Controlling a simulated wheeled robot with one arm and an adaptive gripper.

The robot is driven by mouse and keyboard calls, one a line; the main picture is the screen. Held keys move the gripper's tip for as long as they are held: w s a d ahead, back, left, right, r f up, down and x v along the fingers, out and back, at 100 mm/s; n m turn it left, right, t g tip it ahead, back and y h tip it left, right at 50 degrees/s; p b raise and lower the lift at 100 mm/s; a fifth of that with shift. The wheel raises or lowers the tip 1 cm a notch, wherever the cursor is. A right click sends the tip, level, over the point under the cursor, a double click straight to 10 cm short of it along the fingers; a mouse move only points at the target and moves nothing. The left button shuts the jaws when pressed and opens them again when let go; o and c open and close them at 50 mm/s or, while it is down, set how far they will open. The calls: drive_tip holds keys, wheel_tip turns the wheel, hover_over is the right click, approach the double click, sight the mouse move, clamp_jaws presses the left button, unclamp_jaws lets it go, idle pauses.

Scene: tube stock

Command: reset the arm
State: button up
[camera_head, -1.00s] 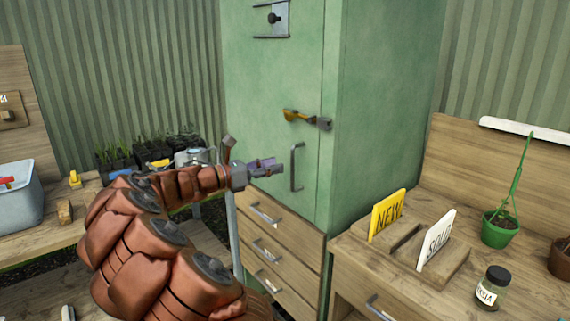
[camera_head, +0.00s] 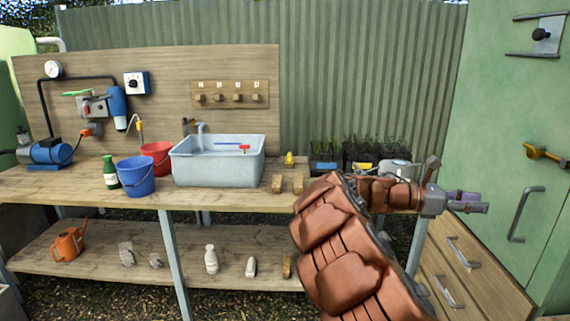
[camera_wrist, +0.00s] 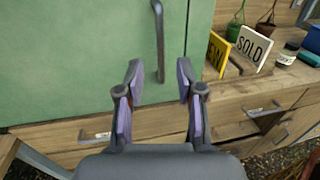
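My gripper (camera_head: 468,203) is at the right of the head view, at the end of my red-brown padded arm, in front of the green cabinet (camera_head: 488,105). In the wrist view my gripper (camera_wrist: 158,82) has its two purple-padded fingers spread apart, with nothing between them. The cabinet's grey bar handle (camera_wrist: 159,40) shows ahead of the fingers; I cannot tell the exact distance. The arm is bent and raised in front of the bench.
A wooden bench (camera_head: 70,188) holds a grey sink (camera_head: 218,168), a blue bucket (camera_head: 136,178) and a red bucket (camera_head: 156,157). Drawers (camera_head: 455,265) sit below the cabinet. A yellow sign (camera_wrist: 216,52) and a SOLD sign (camera_wrist: 253,47) stand on the right-hand counter.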

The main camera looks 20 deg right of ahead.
drive_tip(key=s+a+f+m+t+y+p, duration=0.2)
drive_tip(key=s+a+y, duration=0.3)
drive_tip(key=a, duration=1)
drive_tip(key=s+a+f+m+t+y+p, duration=0.3)
drive_tip(key=s+a+f+m+t+y, duration=0.1)
drive_tip(key=a, duration=1.2)
drive_tip(key=s+a+f+m+t+y+p, duration=0.2)
drive_tip(key=s+a+f+m+y, duration=0.2)
drive_tip(key=a, duration=1.2)
drive_tip(key=s+y, duration=0.1)
drive_tip(key=s, duration=0.2)
drive_tip(key=shift+f+m+t+y+p, duration=0.15)
drive_tip(key=shift+m+t+y+p, duration=0.15)
drive_tip(key=shift+m+t+p, duration=0.1)
drive_tip(key=shift+s+d, duration=0.1)
drive_tip(key=shift+d, duration=0.1)
